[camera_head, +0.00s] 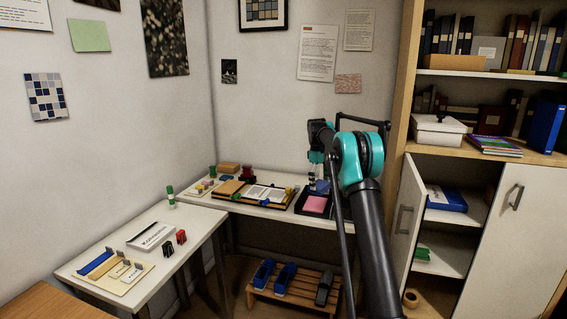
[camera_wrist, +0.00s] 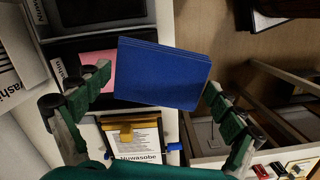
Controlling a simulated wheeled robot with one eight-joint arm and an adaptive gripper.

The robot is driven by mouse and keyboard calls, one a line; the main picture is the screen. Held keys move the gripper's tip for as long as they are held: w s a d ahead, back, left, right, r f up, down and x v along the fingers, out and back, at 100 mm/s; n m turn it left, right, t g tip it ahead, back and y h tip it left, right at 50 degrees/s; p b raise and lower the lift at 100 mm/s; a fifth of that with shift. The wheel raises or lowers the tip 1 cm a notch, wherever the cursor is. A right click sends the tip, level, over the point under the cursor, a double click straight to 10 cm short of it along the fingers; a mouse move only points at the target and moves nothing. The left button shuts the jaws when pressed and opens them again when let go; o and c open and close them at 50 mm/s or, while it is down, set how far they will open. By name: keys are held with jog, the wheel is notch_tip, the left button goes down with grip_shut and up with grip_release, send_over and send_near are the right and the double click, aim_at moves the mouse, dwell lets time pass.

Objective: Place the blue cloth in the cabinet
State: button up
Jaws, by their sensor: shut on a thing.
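The blue cloth (camera_wrist: 163,75) is a flat folded stack in the wrist view, between the fingers of my gripper (camera_wrist: 160,84), which is shut on it. The black tray with a pink pad lies below it. In the head view the cloth shows as a small dark blue patch (camera_head: 322,186) above the tray, partly hidden by my arm. The cabinet (camera_head: 440,232) is at the right, with its left door (camera_head: 410,213) swung open and its right door (camera_head: 498,230) shut. A blue item (camera_head: 446,198) lies on its upper inside shelf and a green item (camera_head: 422,253) on the one below.
The back table holds the black tray (camera_head: 314,214), a wooden-edged board with papers (camera_head: 262,193) and small stationery. A wooden rack (camera_head: 293,287) with blue and dark items stands on the floor. A white box (camera_head: 438,131) and books sit above the cabinet. The open door stands between table and cabinet.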

jog(key=s+d+f+m, duration=0.1)
jog(key=s+f+m, duration=0.4)
jog(key=s+f, duration=0.5)
jog(key=s+d+f+m+y, duration=0.1)
jog(key=s+f+m, duration=0.4)
jog(key=s+f, duration=0.6)
jog(key=s+d, duration=0.1)
jog(key=s, duration=0.5)
jog(key=shift+s+f+m+g, duration=0.25)
jog(key=shift+m+g, duration=0.15)
jog(key=shift+a, duration=0.1)
